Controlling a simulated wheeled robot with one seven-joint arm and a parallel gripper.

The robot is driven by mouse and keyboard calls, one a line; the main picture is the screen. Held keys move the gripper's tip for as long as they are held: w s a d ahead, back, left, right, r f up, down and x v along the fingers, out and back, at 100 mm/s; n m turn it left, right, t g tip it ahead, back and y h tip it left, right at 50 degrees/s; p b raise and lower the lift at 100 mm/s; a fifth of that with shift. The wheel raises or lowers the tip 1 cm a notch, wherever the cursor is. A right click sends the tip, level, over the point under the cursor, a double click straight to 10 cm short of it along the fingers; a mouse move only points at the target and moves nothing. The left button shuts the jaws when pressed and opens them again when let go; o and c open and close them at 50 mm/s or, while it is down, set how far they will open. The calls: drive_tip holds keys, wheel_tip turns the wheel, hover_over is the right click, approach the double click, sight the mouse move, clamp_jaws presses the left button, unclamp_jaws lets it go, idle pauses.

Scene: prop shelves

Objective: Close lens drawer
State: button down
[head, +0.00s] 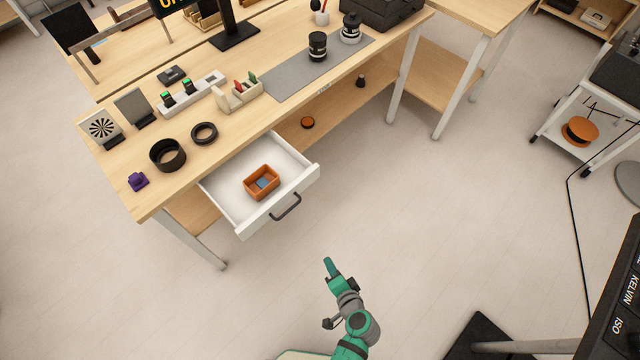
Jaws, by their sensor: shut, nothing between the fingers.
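The white drawer (296,158) under the near left part of the wooden table is pulled out. Its dark bar handle (286,207) is on the front panel. A small orange box (262,183) with something blue inside sits in the drawer. My gripper (329,265) is at the end of my green arm, below and right of the handle, over the floor. It is apart from the drawer, shut and empty.
A table leg (195,247) stands left of the drawer. The floor (390,200) between drawer and arm is clear.

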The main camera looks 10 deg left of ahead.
drive_tip(key=w+d+r+y, duration=0.2)
drive_tip(key=w+r+y, duration=0.35)
drive_tip(key=w, duration=0.35)
drive_tip(key=n+t+y, duration=0.1)
drive_tip(key=y, duration=0.3)
approach(312, 178)
drive_tip(key=shift+h, duration=0.25)
drive_tip(key=x, duration=0.6)
drive_tip(key=shift+a+r, duration=0.2)
drive_tip(key=shift+r, duration=0.05)
drive_tip(key=shift+w, duration=0.1)
